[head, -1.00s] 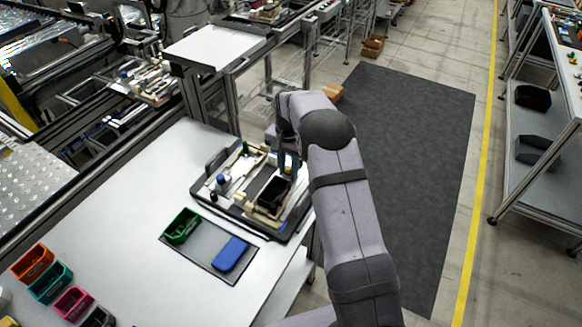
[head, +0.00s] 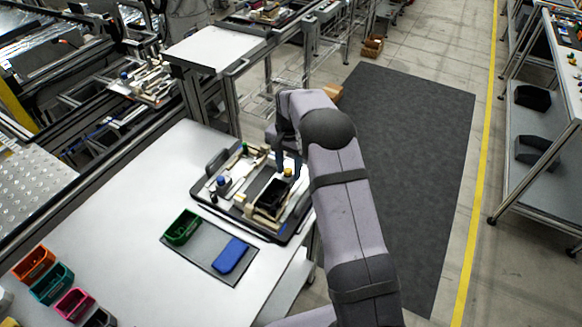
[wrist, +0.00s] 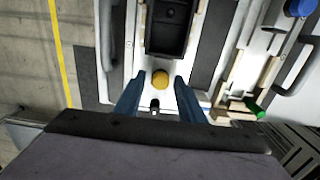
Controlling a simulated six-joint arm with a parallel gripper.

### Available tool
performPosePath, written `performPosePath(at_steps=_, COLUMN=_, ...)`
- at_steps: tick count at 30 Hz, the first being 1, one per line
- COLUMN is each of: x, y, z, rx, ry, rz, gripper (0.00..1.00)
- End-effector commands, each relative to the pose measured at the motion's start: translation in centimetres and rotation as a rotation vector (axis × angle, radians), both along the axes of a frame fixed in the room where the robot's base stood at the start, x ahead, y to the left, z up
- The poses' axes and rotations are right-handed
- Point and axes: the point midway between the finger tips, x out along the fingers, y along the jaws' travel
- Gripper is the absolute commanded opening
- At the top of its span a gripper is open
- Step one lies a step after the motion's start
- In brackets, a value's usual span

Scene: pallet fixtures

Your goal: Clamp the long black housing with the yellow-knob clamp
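The long black housing (head: 269,197) lies in a light-coloured fixture on the black-edged pallet (head: 230,213). It also shows at the top of the wrist view (wrist: 167,30). The yellow-knob clamp (head: 288,172) stands at the housing's far end; its round knob (wrist: 160,79) shows just off the housing's end in the wrist view. My gripper (wrist: 157,80) is open with blue fingers, and the knob appears in the gap between the fingertips. In the head view my gripper (head: 290,165) is close to the knob; I cannot tell the exact height gap.
The pallet also carries a blue knob (head: 222,181) and a green part (wrist: 256,112). A green bin (head: 182,227) and a blue bin (head: 231,254) sit on a grey mat in front. Several coloured bins stand at the table's lower left. The white table's middle is clear.

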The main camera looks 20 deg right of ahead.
Motion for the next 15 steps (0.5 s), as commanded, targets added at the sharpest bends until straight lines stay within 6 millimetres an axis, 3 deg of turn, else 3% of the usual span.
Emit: performPosePath(at_steps=15, x=0.0, y=0.0, z=4.1, rx=-0.001, ry=-0.001, rz=0.000, gripper=0.36)
